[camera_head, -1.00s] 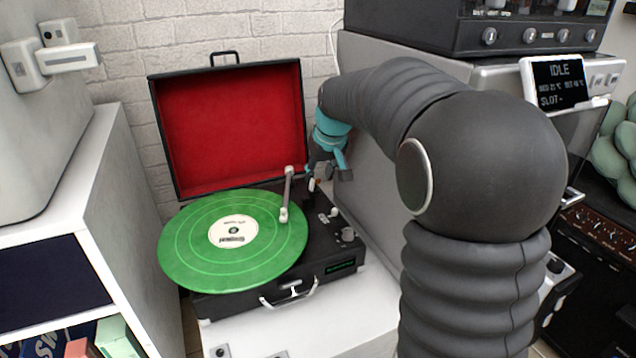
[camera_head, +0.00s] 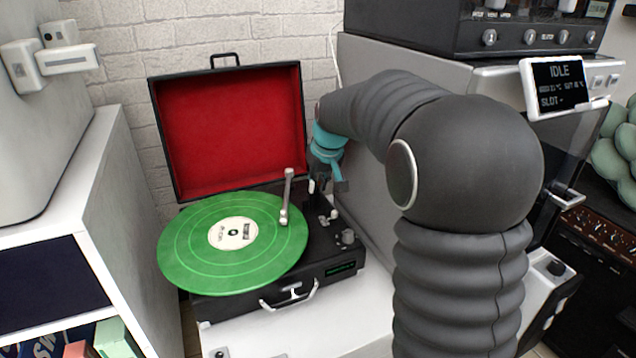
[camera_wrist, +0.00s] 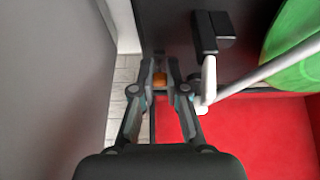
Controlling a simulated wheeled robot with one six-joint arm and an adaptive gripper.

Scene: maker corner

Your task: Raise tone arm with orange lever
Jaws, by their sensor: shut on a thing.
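The record player (camera_head: 330,262) stands open on a white surface, with a green record (camera_head: 190,250) on its platter. The tone arm (camera_head: 287,195) reaches from its rear pivot over the record's right edge; from here I cannot tell whether its tip touches the record. My gripper (camera_head: 318,190) is beside the tone arm's base at the back right. In the wrist view my gripper (camera_wrist: 159,85) is shut on the small orange lever (camera_wrist: 159,79), which shows between the fingertips. The tone arm (camera_wrist: 262,73) also shows there, to the right. The lever is hidden in the head view.
The raised red-lined lid (camera_head: 230,130) stands behind the record. A grey machine (camera_head: 385,215) rises close on the right of the player. Small knobs (camera_head: 347,236) sit on the player's front right. A white shelf (camera_head: 110,200) stands at left.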

